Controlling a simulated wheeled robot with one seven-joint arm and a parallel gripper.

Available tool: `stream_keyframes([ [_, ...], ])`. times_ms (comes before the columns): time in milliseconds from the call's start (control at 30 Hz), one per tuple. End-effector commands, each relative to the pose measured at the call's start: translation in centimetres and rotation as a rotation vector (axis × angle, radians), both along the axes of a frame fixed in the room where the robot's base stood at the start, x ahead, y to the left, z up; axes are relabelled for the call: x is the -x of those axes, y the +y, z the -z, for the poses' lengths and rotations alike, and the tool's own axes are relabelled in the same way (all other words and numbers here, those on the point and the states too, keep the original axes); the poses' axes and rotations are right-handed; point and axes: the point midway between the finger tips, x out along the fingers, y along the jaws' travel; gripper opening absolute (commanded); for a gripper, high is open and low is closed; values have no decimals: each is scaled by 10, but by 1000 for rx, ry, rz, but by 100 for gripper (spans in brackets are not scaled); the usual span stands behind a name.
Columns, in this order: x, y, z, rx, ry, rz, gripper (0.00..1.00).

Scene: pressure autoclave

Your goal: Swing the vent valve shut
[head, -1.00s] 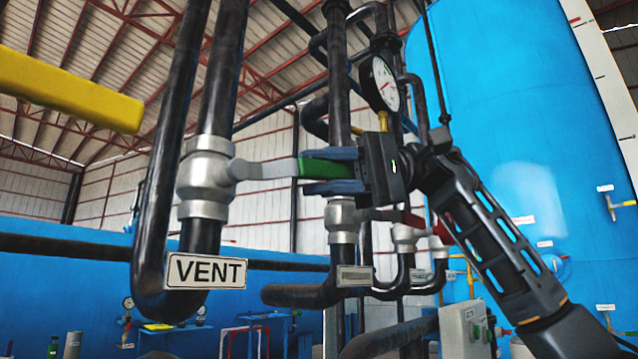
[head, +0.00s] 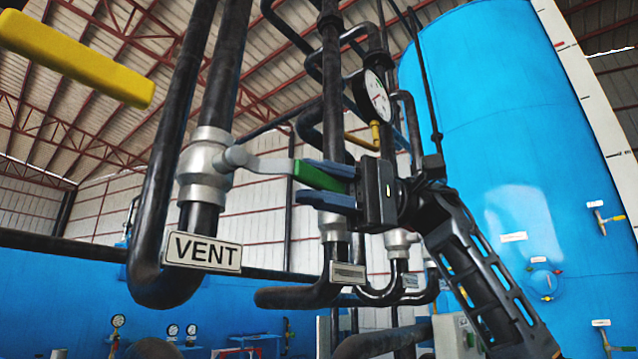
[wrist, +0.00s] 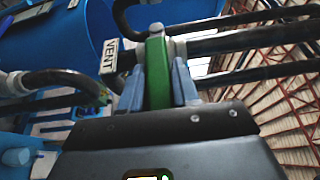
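The vent valve (head: 204,168) is a grey metal body on a black vertical pipe, with a white VENT plate (head: 202,252) below it. Its lever runs out to the right, across the pipe, and ends in a green handle (head: 318,176). My gripper (head: 325,184) has its blue fingers above and below the green handle and is shut on it. In the wrist view the green handle (wrist: 156,72) lies between the two fingers, and the VENT plate (wrist: 109,56) shows at its left. The fingers partly hide the handle's far end.
A yellow handle (head: 75,58) juts in at the upper left. A pressure gauge (head: 376,95) and black pipes stand close behind my gripper. A large blue tank (head: 520,130) fills the right side. Other small valves and gauges are farther back.

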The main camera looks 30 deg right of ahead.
Motion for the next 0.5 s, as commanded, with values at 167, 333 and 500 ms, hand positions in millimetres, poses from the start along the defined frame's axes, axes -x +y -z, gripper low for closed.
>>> stream_keyframes([
  [167,0,0,3,3,5,-3,46],
  [333,0,0,2,3,4,-3,51],
  [500,0,-3,2,2,3,-1,51],
])
